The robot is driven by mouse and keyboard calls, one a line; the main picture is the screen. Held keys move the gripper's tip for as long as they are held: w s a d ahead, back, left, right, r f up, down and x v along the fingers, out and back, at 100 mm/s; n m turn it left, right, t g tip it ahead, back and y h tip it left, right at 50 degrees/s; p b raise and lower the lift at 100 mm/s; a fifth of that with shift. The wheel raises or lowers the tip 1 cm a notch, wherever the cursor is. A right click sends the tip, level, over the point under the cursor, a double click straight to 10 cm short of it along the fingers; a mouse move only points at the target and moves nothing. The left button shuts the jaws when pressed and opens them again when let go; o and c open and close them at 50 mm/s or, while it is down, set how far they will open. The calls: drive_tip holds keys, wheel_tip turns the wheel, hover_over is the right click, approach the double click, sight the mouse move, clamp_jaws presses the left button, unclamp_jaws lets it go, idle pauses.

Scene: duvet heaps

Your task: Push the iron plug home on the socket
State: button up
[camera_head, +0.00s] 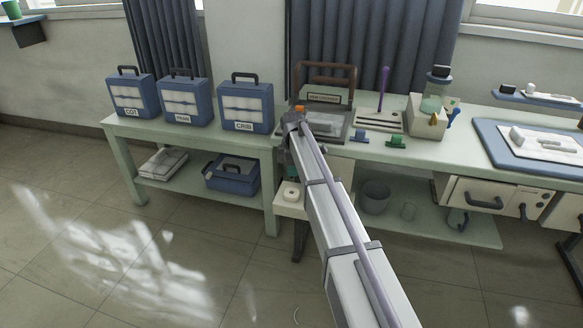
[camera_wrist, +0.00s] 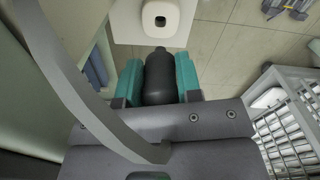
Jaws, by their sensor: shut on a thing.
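The iron plug (camera_wrist: 160,82) is a dark grey, rounded body in the wrist view. My gripper (camera_wrist: 159,78) is shut on it, with one teal finger on each side. The socket (camera_wrist: 159,34) is a white block with a dark oval opening, just beyond the plug's narrow end. The plug's end lies below the opening in the picture; I cannot tell whether it touches the block. In the head view the socket (camera_head: 290,193) sits low beside the bench, with my gripper (camera_head: 292,172) just above it, partly hidden by my arm. The plug cannot be made out there.
A green table (camera_head: 190,137) with blue labelled cases stands at left. The right bench (camera_head: 345,150) holds small objects, with a grey bin (camera_head: 374,197) on its lower shelf. In the wrist view a metal rack (camera_wrist: 290,125) stands at right. The front floor is mostly clear.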

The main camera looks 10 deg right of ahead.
drive_tip(key=shift+f+b, duration=2.95)
drive_tip(key=shift+f+b, duration=1.55)
drive_tip(key=o, duration=1)
drive_tip(key=shift+r, duration=0.15)
wheel_tip(320, 180, up, 11)
drive_tip(key=p, duration=1.1)
drive_tip(key=shift+f, duration=0.2)
